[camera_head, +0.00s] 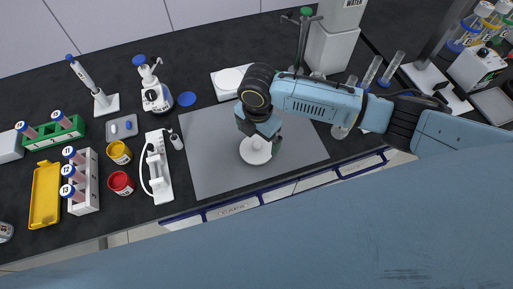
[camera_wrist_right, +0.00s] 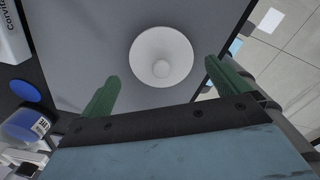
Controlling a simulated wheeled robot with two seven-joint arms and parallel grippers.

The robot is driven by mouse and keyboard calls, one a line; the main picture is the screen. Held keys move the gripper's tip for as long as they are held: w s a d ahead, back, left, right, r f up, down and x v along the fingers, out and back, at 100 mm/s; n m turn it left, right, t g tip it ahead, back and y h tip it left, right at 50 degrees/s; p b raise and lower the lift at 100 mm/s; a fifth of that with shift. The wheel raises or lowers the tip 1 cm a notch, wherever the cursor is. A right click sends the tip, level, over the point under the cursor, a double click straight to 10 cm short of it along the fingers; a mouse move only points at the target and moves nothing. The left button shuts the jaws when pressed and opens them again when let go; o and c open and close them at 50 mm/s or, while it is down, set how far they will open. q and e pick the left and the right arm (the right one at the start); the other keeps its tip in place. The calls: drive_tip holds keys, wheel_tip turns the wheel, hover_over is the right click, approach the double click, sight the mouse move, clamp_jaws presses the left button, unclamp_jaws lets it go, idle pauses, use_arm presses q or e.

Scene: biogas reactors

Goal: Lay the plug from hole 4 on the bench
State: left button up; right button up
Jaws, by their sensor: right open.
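A white round disc with a small raised knob (camera_head: 256,151) lies on the grey mat (camera_head: 212,165) in the head view. It also shows near the middle of the right wrist view (camera_wrist_right: 161,50). I cannot tell whether it is the plug from hole 4; no numbered hole is clearly visible. My right gripper (camera_head: 268,133) is over the disc, with its fingers partly hidden in the head view. In the right wrist view its two green fingers are spread apart and empty (camera_wrist_right: 161,72), and the knob lies between their lines. My left gripper is not in view.
Left on the dark bench stand a tube rack (camera_head: 86,190), a yellow tray (camera_head: 45,195), yellow (camera_head: 119,153) and red (camera_head: 120,183) jars and a white device (camera_head: 157,170). A white box (camera_head: 230,80) stands behind the mat. The mat's left part is clear.

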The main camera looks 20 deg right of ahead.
sight(257, 142)
drive_tip(key=shift+s+f, duration=0.1)
drive_tip(key=shift+f, duration=1.85)
drive_tip(key=c, duration=0.9)
